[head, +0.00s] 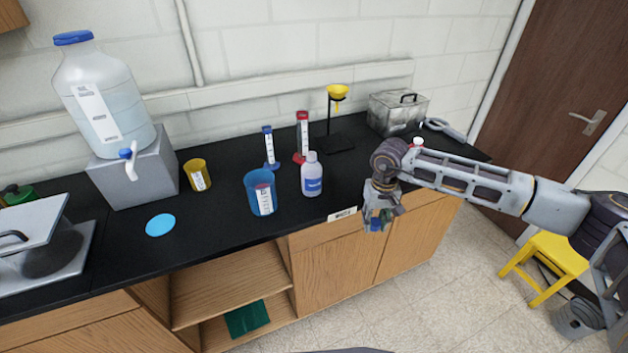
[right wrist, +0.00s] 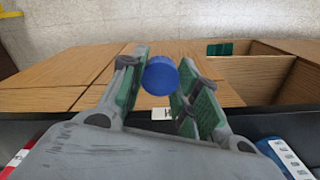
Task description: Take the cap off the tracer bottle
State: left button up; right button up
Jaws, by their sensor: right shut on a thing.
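The tracer bottle (head: 312,178) is most likely the whitish bottle with a blue label, upright on the black counter near its front edge. Its pale neck shows no blue cap on it. My right gripper (head: 378,222) is to the right of the bottle, apart from it, near the counter's front edge. In the right wrist view, my right gripper (right wrist: 163,85) is shut on a round blue cap (right wrist: 160,76), held between the two fingers with no bottle attached. My left gripper is not in view.
A blue beaker (head: 259,193) stands left of the bottle. Blue (head: 269,150) and red (head: 302,138) cylinders and a yellow funnel stand (head: 338,115) are behind. A blue disc (head: 160,225) lies on clear counter at left.

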aim_at(311, 171)
jog(key=i+l+z, duration=0.1)
jog(key=i+z, duration=0.4)
jog(key=i, duration=0.65)
